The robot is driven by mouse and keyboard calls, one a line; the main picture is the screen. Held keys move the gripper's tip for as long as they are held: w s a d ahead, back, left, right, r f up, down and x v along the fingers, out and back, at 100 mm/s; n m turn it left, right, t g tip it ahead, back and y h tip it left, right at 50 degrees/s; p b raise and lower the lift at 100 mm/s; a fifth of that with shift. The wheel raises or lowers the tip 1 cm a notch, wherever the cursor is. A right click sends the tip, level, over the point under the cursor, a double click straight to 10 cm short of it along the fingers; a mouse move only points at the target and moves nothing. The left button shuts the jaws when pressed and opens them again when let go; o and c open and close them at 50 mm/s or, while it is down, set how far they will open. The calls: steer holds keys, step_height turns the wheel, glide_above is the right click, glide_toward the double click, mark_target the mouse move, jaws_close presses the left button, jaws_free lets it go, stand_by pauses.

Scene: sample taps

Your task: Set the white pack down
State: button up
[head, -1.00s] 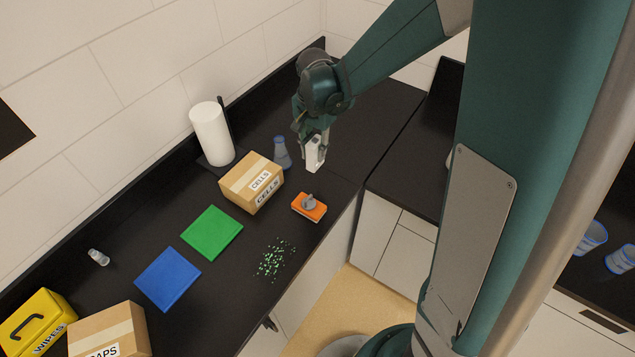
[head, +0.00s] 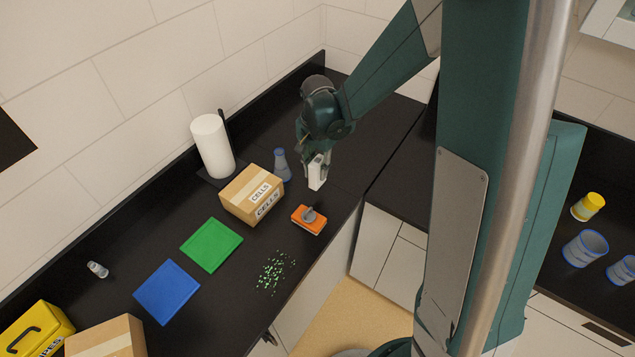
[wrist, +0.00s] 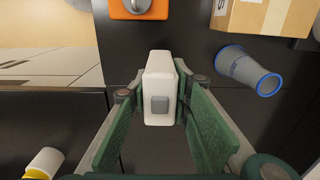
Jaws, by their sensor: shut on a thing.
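The white pack (head: 317,174) is a small white block held by my gripper (head: 316,160) over the black counter, to the right of the flask. In the wrist view the white pack (wrist: 161,88) sits between the two green fingers of my gripper (wrist: 160,95), with a grey square on its near end. The gripper is shut on it. The pack looks upright in the head view and close to the counter top. I cannot tell whether its lower end touches the counter.
A blue-rimmed flask (head: 281,166) and the CELLS box (head: 252,195) stand left of the pack. An orange block with a grey knob (head: 309,219) lies in front. Green bits (head: 275,270) are scattered nearer. The counter (head: 375,120) behind and right of the gripper is clear.

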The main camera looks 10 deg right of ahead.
mark_target(318, 161)
steer(key=shift+f, duration=1.05)
steer(key=shift+f, duration=2.1)
steer(key=shift+f, duration=0.15)
steer(key=o, duration=1)
steer(key=shift+c, duration=0.2)
steer(key=shift+r, duration=0.2)
steer(key=shift+r, duration=6)
